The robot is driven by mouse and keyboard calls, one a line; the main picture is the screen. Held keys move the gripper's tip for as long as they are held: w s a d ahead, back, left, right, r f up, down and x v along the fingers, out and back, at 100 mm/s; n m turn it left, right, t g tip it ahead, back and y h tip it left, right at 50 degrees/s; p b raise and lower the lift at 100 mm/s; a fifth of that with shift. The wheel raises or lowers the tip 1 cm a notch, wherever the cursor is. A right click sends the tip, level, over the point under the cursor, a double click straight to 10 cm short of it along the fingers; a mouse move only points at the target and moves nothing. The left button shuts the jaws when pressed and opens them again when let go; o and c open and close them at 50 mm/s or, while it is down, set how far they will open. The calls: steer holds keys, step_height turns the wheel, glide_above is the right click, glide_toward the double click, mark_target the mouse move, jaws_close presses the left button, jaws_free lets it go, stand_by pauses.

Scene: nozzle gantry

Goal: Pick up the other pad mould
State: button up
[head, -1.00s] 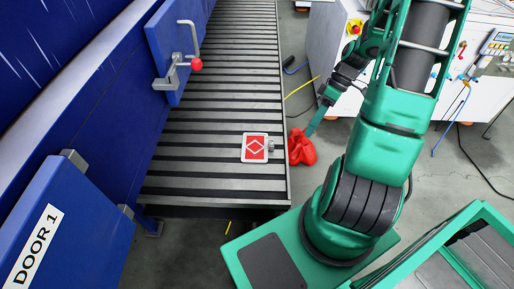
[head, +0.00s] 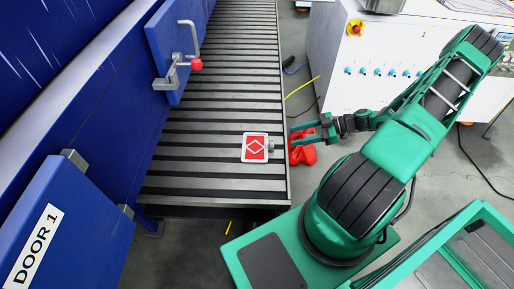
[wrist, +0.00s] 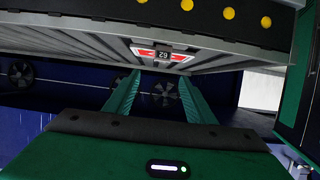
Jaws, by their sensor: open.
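One pad mould (head: 255,148), a grey-edged square plate with a red face and a white diamond, lies on the slatted bed near its right edge. A small grey block sticks out of its right side. My gripper (head: 303,134) is open and empty, just off the bed's right edge, its fingers pointing left. It is apart from the mould. In the wrist view the mould (wrist: 178,57) shows ahead, beyond the fingertips, its block bearing a dark number tag. The open fingers (wrist: 158,80) have nothing between them. I see no second mould.
The slatted bed (head: 215,75) runs along the blue machine (head: 95,100), which has a door handle with a red knob (head: 196,64). A red object (head: 303,155) lies below my gripper. A white cabinet (head: 350,80) stands at the right. The bed around the mould is clear.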

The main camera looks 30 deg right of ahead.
mark_target(273, 143)
steer(key=x, duration=0.5)
steer(key=shift+a+f, duration=0.1)
steer(key=shift+f+x, duration=0.2)
steer(key=shift+x, duration=1.15)
steer(key=shift+f+x, duration=0.2)
steer(key=shift+x, duration=1.15)
steer(key=shift+s, duration=0.15)
jaws_close()
